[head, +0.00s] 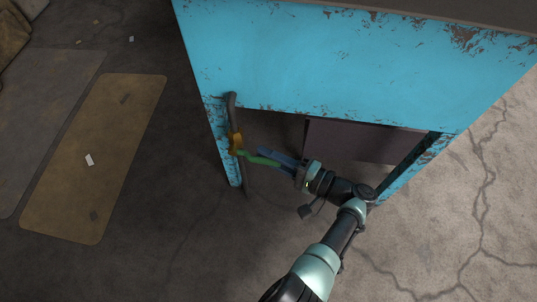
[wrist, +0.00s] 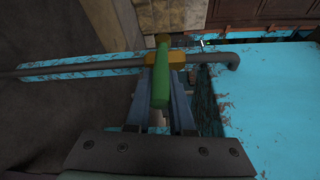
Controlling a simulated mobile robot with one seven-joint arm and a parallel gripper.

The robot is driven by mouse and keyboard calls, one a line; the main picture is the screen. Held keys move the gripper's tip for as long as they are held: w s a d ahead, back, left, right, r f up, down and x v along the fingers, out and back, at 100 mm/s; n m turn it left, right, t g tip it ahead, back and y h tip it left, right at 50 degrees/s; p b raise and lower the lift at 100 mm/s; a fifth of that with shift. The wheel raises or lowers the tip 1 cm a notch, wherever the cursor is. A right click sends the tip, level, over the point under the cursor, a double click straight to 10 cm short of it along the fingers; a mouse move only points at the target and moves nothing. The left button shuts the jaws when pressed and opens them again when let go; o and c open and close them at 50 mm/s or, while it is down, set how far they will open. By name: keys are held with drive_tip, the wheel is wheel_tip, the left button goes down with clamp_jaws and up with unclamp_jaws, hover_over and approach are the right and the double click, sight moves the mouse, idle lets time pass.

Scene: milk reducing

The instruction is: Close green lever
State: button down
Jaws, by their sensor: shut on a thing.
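The green lever (head: 260,159) sticks out from a yellow valve body (head: 234,141) on a dark pipe (head: 231,107) at the left leg of the blue table. In the wrist view the green lever (wrist: 161,82) runs from the yellow valve body (wrist: 176,57) toward the camera, roughly crosswise to the pipe (wrist: 215,57). My gripper (head: 268,160) is at the lever, with its blue fingers on both sides of it. In the wrist view my gripper (wrist: 165,95) is shut on the lever. The contact faces are partly hidden by the lever.
The chipped blue table (head: 330,60) stands above and right of the valve, with its leg (head: 222,140) close behind the pipe. A dark box-like panel (head: 350,141) is under the table. Yellow-brown mat (head: 95,160) lies on the floor at left. The floor in front is clear.

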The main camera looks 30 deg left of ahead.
drive_tip(key=c, duration=0.8)
unclamp_jaws()
drive_tip(key=shift+a, duration=0.1)
drive_tip(key=d, duration=0.8)
drive_tip(key=s+d+b, duration=0.1)
drive_tip(key=d, duration=0.4)
drive_tip(key=shift+r, duration=0.35)
